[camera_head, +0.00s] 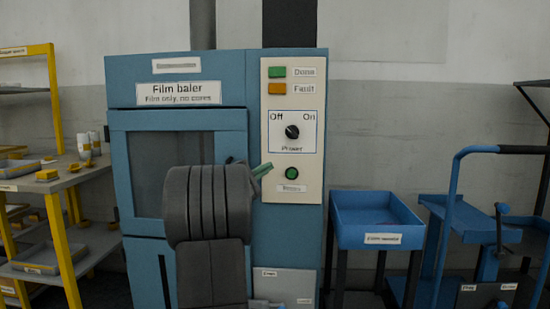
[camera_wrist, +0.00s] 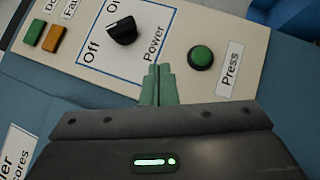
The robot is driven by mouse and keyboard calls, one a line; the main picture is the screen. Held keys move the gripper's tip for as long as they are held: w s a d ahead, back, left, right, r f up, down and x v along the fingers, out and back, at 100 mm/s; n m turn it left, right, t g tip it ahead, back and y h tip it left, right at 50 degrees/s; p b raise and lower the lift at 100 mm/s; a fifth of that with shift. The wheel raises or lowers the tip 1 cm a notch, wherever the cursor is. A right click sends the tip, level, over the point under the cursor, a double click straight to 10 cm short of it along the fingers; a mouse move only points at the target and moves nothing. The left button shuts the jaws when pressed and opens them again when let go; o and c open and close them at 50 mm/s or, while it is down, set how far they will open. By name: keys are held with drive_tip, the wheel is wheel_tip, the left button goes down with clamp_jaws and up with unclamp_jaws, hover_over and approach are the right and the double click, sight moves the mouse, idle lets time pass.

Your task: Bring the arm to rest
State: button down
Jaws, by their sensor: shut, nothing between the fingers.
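My gripper (camera_head: 263,170) is in front of the film baler's control panel (camera_head: 308,190), its green fingers closed together with nothing between them. In the wrist view the fingertips (camera_wrist: 158,70) point at the panel, below the black power knob (camera_wrist: 123,30) and left of the green press button (camera_wrist: 201,57). In the head view the tips are left of the green button (camera_head: 291,172) and look apart from it. The knob (camera_head: 292,131) sits between Off and On. My grey arm hides part of the blue baler (camera_head: 125,165).
A blue tray stand (camera_head: 345,238) and a blue trolley (camera_head: 470,215) stand on the right. A yellow-framed shelf (camera_head: 67,255) with small items stands on the left. The baler's panel and front are close to my gripper.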

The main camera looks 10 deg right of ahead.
drive_tip(key=shift+s+a+f, duration=0.85)
drive_tip(key=shift+s+a, duration=0.05)
drive_tip(key=shift+a, duration=0.2)
drive_tip(key=x, duration=0.3)
drive_tip(key=r+x, duration=0.1)
drive_tip(key=x, duration=0.1)
drive_tip(key=a+b+x, duration=0.1)
drive_tip(key=x, duration=0.2)
drive_tip(key=shift+w+d+r, duration=0.3)
drive_tip(key=shift+w+r, duration=0.15)
drive_tip(key=shift+r, duration=0.05)
drive_tip(key=d+r+p, duration=0.2)
drive_tip(key=r, duration=0.1)
drive_tip(key=shift+d, duration=0.2)
drive_tip(key=shift+s+d+r, duration=0.1)
drive_tip(key=shift+d+r, duration=0.2)
drive_tip(key=shift+d, duration=0.15)
drive_tip(key=shift+f, duration=0.15)
